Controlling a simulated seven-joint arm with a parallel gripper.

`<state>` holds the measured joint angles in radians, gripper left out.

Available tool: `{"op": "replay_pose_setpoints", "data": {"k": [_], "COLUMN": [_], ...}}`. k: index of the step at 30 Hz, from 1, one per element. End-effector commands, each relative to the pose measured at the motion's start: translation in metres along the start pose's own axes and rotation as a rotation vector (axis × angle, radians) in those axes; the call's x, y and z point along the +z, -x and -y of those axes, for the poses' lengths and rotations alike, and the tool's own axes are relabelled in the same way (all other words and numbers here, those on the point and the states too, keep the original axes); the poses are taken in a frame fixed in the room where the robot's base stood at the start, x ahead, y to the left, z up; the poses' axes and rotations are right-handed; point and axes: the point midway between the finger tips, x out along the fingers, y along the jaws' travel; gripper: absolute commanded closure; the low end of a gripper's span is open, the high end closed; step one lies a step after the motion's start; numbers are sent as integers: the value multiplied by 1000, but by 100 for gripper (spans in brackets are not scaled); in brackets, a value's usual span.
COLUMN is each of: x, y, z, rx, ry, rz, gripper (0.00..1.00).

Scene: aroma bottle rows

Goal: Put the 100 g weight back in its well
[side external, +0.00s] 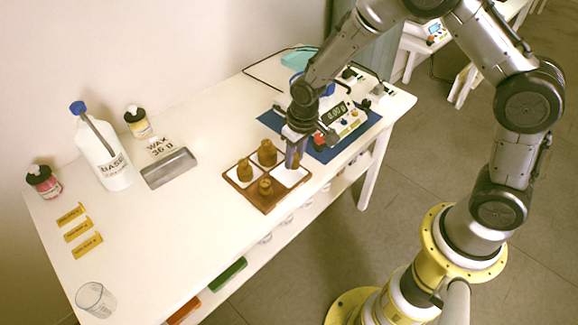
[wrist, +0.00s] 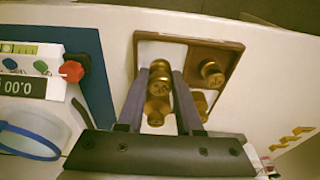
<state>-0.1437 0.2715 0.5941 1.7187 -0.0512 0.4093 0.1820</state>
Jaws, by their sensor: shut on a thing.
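A brown wooden tray (side external: 268,209) with white-floored wells stands near the table's front edge. Three brass weights show in it: one at the back (side external: 267,153), one at the left (side external: 245,171) and one at the front (side external: 265,187).
A scale (side external: 346,120) on a blue mat (side external: 322,154) stands just behind the tray, close to my gripper.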

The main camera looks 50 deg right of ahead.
Motion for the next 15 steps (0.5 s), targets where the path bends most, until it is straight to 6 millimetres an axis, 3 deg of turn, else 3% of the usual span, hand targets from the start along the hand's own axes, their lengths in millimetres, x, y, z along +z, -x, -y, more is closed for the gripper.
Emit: {"op": "replay_pose_setpoints", "data": {"k": [10,15], "x": [-14,-10], "y": [-25,-48], "z": [2,2], "rx": [0,1], "ry": [0,0], "rz": [1,1], "gripper": [100,100]}}
